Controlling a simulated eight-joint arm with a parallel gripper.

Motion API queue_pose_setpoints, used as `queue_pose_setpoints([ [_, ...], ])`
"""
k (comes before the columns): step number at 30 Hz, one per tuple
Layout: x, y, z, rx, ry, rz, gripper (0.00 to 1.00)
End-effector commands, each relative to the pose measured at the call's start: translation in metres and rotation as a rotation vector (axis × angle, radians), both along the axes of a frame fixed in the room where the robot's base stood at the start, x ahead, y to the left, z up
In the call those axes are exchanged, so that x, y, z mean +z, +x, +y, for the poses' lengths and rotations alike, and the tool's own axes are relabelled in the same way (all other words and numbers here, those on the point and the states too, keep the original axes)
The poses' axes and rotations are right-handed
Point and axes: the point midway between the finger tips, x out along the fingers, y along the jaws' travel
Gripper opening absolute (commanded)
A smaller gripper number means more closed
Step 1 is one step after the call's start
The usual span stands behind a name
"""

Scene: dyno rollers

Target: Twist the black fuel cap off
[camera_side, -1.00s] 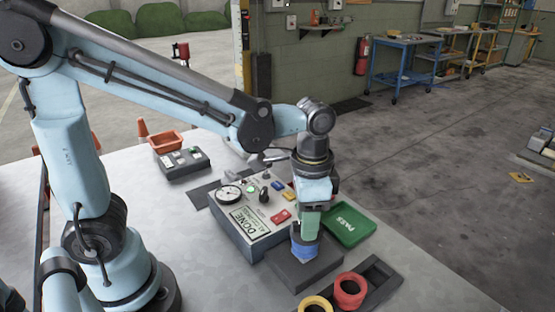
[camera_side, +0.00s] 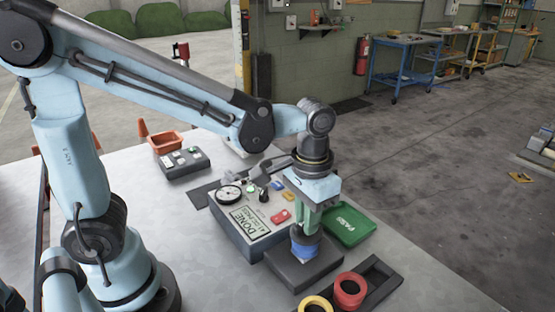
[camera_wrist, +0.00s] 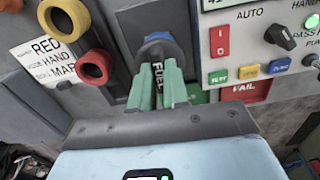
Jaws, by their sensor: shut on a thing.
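The black fuel cap (camera_wrist: 154,51), with FUEL in white on its grip, sits on a dark block (camera_side: 297,274). Blue shows around the cap (camera_side: 304,251) in the side view and behind it in the wrist view. My gripper (camera_wrist: 158,74) has its green fingers on both sides of the cap's grip and is shut on it. In the side view my gripper (camera_side: 306,228) points down from above onto the cap. The fingers hide part of the cap, and I cannot tell whether it is loose from its seat.
A grey control panel (camera_side: 241,235) with a gauge, knob and coloured buttons stands directly behind and left of the block. A green PASS tray (camera_side: 348,226) is to the right. A red ring (camera_side: 349,291) and a yellow ring (camera_side: 316,305) are in front. Bare table lies at front left.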

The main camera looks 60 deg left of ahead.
Motion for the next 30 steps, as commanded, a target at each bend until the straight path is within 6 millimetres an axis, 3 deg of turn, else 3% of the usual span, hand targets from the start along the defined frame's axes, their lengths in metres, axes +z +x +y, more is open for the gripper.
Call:
queue_pose_setpoints([
  [13, -0.002, 0.000, 0.000, 0.544, -0.001, -0.002, 0.00],
  [30, 0.011, 0.000, 0.000, 0.533, 0.000, -0.001, 0.00],
])
